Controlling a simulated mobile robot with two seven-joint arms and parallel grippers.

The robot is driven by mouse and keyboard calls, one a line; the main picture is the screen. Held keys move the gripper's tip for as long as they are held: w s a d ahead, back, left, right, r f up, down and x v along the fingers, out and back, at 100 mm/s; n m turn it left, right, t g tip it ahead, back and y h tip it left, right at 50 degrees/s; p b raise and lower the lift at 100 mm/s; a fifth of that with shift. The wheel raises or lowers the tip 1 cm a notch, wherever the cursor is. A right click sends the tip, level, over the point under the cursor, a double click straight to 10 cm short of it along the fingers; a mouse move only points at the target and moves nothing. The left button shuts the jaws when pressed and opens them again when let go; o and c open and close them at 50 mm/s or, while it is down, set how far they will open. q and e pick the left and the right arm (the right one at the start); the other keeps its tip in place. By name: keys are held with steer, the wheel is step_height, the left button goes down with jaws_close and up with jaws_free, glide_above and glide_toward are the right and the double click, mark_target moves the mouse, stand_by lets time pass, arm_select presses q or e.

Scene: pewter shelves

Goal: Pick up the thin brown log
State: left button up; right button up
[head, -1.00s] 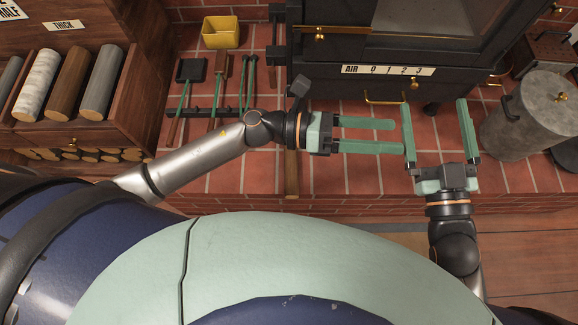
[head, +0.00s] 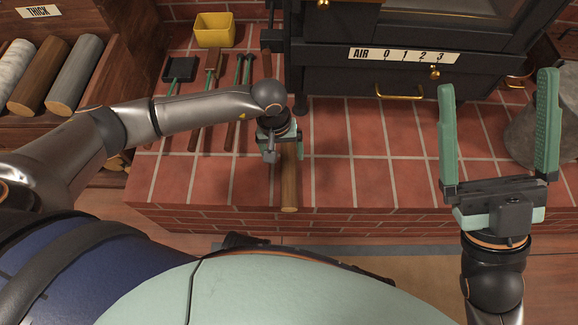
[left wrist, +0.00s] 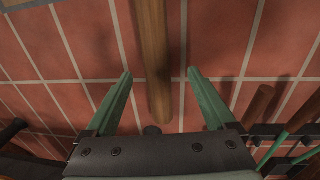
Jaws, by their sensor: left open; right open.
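The thin brown log (head: 289,188) lies on the brick hearth, its near end close to the hearth's front edge. My left gripper (head: 281,152) points down over the log and hides its farther part in the head view. In the left wrist view the log (left wrist: 153,45) runs lengthwise between the two open fingers of my left gripper (left wrist: 160,73), with a gap on each side. I cannot tell how high the fingertips are above the hearth. My right gripper (head: 497,84) is open and empty, at the right in front of the stove.
The black stove (head: 385,75) with a brass handle (head: 399,92) stands behind. Fire tools (head: 240,100) and a yellow bin (head: 215,30) are to the left. A shelf of thick logs (head: 75,72) is at far left, a grey canister (head: 525,132) at right. The hearth's middle (head: 370,160) is clear.

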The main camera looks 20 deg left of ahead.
mark_target(288, 163)
arm_select(q)
steer(key=f+b, duration=0.1)
steer(key=f, duration=0.3)
steer(key=d+f+b, duration=0.1)
steer(key=f, duration=0.1)
steer(key=shift+w+f+b, duration=0.2)
steer(key=shift+w+b, duration=0.1)
steer(key=shift+b, duration=0.05)
jaws_close()
stand_by(0.4)
